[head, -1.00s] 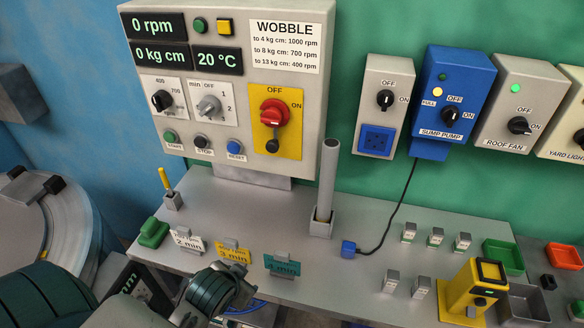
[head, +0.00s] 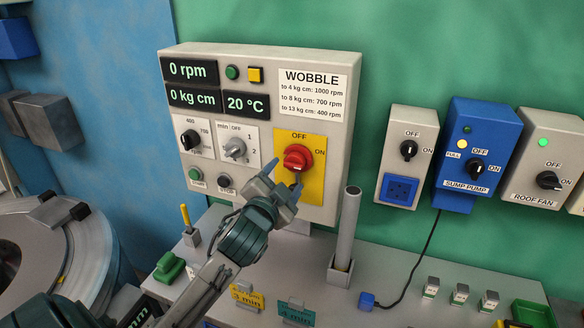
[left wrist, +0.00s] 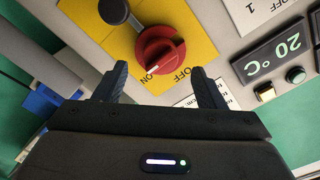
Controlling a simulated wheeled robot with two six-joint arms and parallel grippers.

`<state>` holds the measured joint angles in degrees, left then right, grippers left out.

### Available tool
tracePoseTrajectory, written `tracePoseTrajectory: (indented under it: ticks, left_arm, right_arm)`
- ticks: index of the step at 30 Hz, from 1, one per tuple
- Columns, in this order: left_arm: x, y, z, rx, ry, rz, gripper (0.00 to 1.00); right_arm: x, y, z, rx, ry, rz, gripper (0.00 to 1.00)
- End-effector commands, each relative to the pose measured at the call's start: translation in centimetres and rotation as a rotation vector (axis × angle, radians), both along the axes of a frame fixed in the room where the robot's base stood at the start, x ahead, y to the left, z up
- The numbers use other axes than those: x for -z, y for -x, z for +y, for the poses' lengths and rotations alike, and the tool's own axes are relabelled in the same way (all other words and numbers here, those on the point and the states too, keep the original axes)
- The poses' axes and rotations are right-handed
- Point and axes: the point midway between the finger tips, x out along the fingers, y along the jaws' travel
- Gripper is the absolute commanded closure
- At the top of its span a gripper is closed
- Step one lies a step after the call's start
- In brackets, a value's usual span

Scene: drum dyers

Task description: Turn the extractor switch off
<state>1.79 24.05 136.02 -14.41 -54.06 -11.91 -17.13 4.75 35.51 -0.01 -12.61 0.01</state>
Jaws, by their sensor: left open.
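The red rotary switch (head: 298,158) sits on a yellow plate marked OFF and ON, on the grey control box. In the left wrist view the red knob (left wrist: 158,52) is just beyond the fingertips, roughly centred between them. Its white mark appears to point toward the ON label. My left gripper (head: 283,181) is just in front of and below the knob, its fingers open and apart from it. The open fingers also show in the left wrist view (left wrist: 157,74). The fingers partly hide the plate's lower part in the head view. My right gripper is not in view.
A black lever-like part (left wrist: 113,10) lies beside the knob on the yellow plate. A grey dial (head: 234,148) and black dial (head: 190,139) are to the left. A grey upright tube (head: 346,230) stands on the bench at lower right.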

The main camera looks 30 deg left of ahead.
Motion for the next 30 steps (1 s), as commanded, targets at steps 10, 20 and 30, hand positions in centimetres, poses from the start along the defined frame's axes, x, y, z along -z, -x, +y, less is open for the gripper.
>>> tracePoseTrajectory:
  ticks: [10,20,30]
  left_arm:
    - [-0.2,-4.6,1.1,0.000,0.001,0.001,0.36]
    - [0.0,-4.9,1.2,0.001,0.000,0.001,0.36]
    - [0.0,-4.9,1.2,0.001,0.001,0.000,0.81]
  right_arm:
    - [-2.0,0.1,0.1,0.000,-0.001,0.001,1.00]
    - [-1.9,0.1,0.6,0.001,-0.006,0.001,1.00]
    - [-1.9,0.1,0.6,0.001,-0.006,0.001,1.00]
